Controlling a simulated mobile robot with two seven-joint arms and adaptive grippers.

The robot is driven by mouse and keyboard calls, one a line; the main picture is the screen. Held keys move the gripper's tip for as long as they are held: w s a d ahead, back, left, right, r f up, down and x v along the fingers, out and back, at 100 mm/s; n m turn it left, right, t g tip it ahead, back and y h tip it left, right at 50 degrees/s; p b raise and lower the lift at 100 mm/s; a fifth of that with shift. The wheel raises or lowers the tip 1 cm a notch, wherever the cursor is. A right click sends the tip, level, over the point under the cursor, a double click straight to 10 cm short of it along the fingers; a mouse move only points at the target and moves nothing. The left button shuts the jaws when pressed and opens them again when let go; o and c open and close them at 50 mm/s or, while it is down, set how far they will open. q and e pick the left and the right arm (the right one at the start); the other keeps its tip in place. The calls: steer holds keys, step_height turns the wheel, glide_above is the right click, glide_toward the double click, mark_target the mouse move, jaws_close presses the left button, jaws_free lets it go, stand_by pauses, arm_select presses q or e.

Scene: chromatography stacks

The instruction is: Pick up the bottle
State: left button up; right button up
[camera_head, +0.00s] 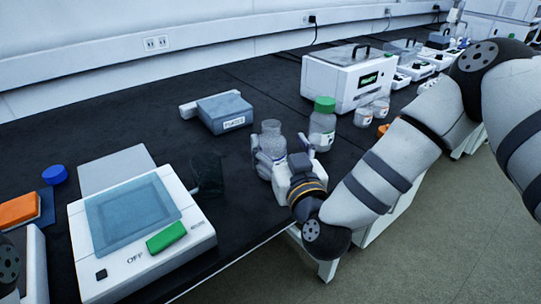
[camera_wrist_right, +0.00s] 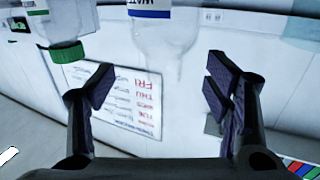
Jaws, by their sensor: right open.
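A clear bottle (camera_head: 271,138) stands upright on the black bench in the head view, its lower part partly hidden by my right gripper. My right gripper (camera_head: 281,152) is open at the bottle, with a finger towards each side of it. In the right wrist view, which is turned upside down, the clear bottle (camera_wrist_right: 172,42) with a blue-striped label appears beyond and between the open fingers (camera_wrist_right: 162,87). I cannot tell whether the fingers touch it. A green-capped bottle (camera_head: 322,122) stands just right of it and also shows in the wrist view (camera_wrist_right: 66,48). My left gripper is not in view.
A white device with a blue-grey plate (camera_head: 150,262) is at front left. A blue-grey box (camera_head: 224,112) lies behind the bottle. A white instrument (camera_head: 345,85) with a green display and small jars (camera_head: 364,117) stand to the right. Bare black bench (camera_head: 110,130) lies at back left.

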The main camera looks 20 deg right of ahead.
mark_target(274, 136)
steer(key=w, duration=0.5)
steer(key=shift+w+a+r, duration=0.1)
steer(key=shift+w+r, duration=0.05)
steer(key=shift+r, duration=0.1)
steer(key=shift+f, duration=0.1)
jaws_close()
